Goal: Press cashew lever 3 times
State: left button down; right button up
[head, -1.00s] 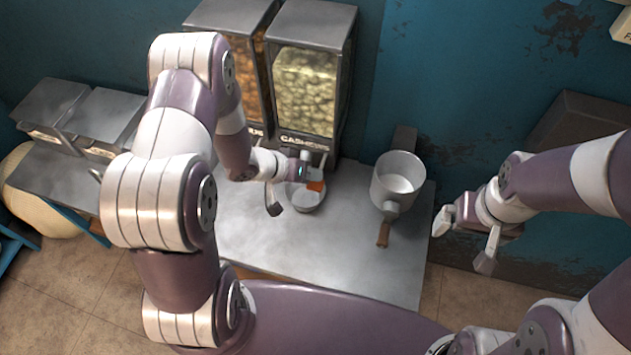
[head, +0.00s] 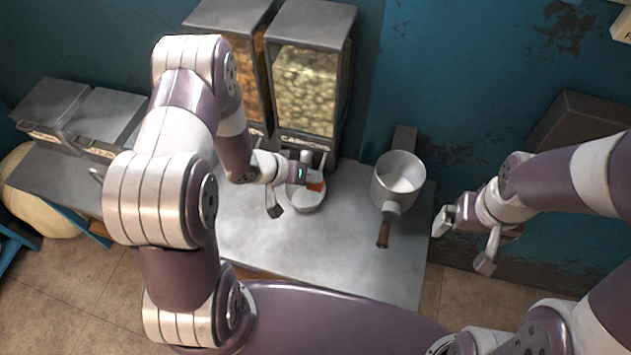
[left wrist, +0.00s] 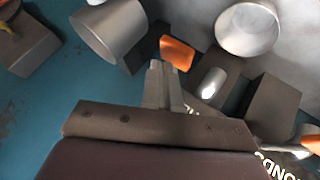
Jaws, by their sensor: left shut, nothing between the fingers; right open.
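The cashew dispenser (head: 305,85) is a grey box with a clear front of pale nuts. Its orange lever (head: 317,187) shows just past my left gripper (head: 312,178) in the head view. In the left wrist view the orange lever (left wrist: 177,53) is just beyond the tips of my shut, empty left gripper (left wrist: 158,75). I cannot tell whether they touch. A metal spout (left wrist: 212,85) is beside the lever. A light round bowl (head: 308,198) stands below on the counter, partly hidden by my gripper. My right gripper (head: 467,240) is open and empty, right of the counter.
A second dispenser with brown contents (head: 240,60) stands left of the cashew one. A white pot with a brown handle (head: 397,180) stands on the metal counter (head: 260,230) to the right. Grey lidded boxes (head: 100,115) are at the far left.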

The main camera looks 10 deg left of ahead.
pick_arm(q)
jog(key=shift+f+b, duration=0.65)
jog(key=shift+f, duration=0.6)
dwell(0.9)
jog(key=shift+r+p, duration=1.7)
jog(key=shift+p, duration=0.3)
jog(key=shift+r, duration=0.1)
notch_tip(320, 180, up, 5)
jog(key=p, duration=0.5)
dwell(1.6)
